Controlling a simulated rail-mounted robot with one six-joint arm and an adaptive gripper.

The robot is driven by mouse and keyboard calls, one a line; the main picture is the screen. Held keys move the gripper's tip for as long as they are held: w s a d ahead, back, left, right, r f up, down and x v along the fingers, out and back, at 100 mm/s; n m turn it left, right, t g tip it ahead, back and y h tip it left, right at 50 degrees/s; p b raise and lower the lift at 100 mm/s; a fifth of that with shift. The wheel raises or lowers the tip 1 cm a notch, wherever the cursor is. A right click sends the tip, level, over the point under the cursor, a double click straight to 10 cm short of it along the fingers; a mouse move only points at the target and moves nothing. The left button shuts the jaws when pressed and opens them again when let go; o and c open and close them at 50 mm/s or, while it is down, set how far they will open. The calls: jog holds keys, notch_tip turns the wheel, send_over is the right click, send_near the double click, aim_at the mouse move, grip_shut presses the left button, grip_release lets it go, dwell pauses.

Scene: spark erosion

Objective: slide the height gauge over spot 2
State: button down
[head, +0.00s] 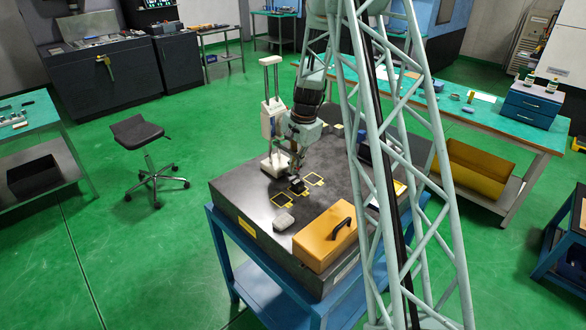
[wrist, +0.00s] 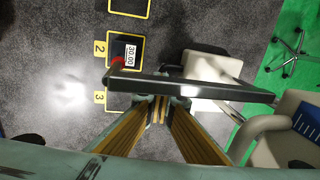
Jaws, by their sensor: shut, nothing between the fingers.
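The height gauge (head: 266,122) stands upright on the dark surface plate (head: 240,190), with a pale base (head: 275,164) and column. In the wrist view its pale base (wrist: 205,68) is right of spot 2 (wrist: 107,48), a yellow square marked "2". A dark block (wrist: 120,50) labelled "30.00" lies inside that square. A dark bar (wrist: 190,90), seemingly the gauge's arm, crosses the view; its left end overlaps the block's lower edge in the picture. My gripper (wrist: 160,108) is shut and empty beside the bar; I cannot tell whether they touch. It also shows in the head view (head: 296,174).
Spot 3 (wrist: 108,109) is partly hidden by the bar and my fingers. An orange case (head: 325,235) with a black handle and a small grey object (head: 283,221) occupy the plate's front. A stool (head: 143,140) stands on the green floor to the left.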

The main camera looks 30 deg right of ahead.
jog(key=c, duration=3.3)
grip_release()
jog(key=shift+s+a+f, duration=0.1)
jog(key=shift+s+f, duration=0.1)
jog(key=shift+f, duration=0.2)
jog(key=shift+c, duration=0.2)
jog(key=shift+o, duration=1.2)
jog(key=shift+w, duration=0.1)
jog(key=shift+w+r, duration=0.1)
jog(key=shift+r, duration=0.15)
jog(key=shift+r, duration=0.35)
notch_tip(320, 180, up, 11)
jog(key=s, duration=0.2)
jog(key=shift+d, duration=0.35)
